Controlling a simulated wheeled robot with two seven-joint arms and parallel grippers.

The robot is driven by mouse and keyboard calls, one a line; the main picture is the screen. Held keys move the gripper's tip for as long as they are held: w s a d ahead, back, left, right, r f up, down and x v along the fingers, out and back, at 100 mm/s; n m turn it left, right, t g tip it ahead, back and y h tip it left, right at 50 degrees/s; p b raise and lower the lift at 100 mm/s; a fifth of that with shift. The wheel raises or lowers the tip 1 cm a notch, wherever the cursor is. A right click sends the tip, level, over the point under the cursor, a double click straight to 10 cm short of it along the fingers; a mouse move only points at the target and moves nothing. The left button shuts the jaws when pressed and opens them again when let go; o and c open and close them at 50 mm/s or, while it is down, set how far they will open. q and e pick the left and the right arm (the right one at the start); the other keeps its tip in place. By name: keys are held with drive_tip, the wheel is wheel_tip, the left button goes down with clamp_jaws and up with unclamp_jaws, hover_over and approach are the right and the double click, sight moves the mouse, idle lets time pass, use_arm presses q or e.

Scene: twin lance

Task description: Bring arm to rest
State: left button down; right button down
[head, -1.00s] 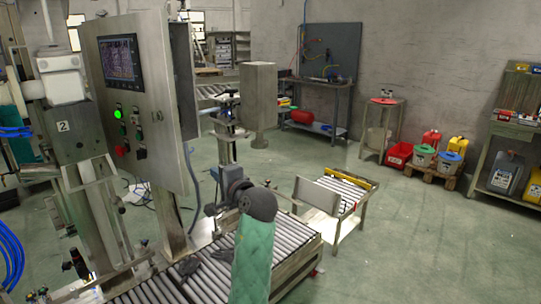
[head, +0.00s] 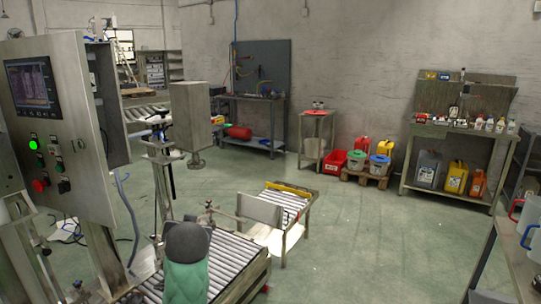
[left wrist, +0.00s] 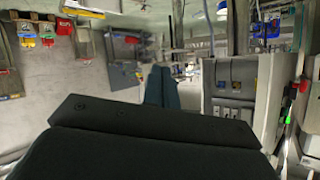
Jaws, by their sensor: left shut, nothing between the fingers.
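My left gripper (left wrist: 160,88) shows in the left wrist view, its two dark fingers together and empty beyond the dark wrist housing. No object touches the fingertips there. In the head view one of my arms, green with a dark rounded joint, rises at the bottom in front of the roller conveyor (head: 228,272). I cannot tell which arm it is, and no gripper is clear in that view. My right gripper is in neither view.
A steel control cabinet (head: 85,150) with a screen stands at the left. A small roller cart (head: 262,210) stands beyond the conveyor. A bench (head: 455,138) with bottles is at the back right; another table edge (head: 503,235) is at the right. The middle floor is clear.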

use_arm(q)
drive_tip(key=s+d+f+m+g+h, duration=0.1)
drive_tip(key=s+d+f+g+h, duration=0.2)
drive_tip(key=s+f, duration=0.6)
drive_tip(key=s+d+f+m+g+h, duration=0.1)
drive_tip(key=s+d+f+h, duration=0.2)
drive_tip(key=s+d+f, duration=0.5)
drive_tip(key=s+a+f+g, duration=0.1)
drive_tip(key=s+f+g, duration=0.2)
drive_tip(key=s+f, duration=0.7)
drive_tip(key=s+a+f+g+p, duration=0.1)
drive_tip(key=s+a+f+g, duration=0.1)
drive_tip(key=s+f, duration=0.8)
drive_tip(key=s+g, duration=0.1)
drive_tip(key=s, duration=0.3)
drive_tip(key=shift+s, duration=0.15)
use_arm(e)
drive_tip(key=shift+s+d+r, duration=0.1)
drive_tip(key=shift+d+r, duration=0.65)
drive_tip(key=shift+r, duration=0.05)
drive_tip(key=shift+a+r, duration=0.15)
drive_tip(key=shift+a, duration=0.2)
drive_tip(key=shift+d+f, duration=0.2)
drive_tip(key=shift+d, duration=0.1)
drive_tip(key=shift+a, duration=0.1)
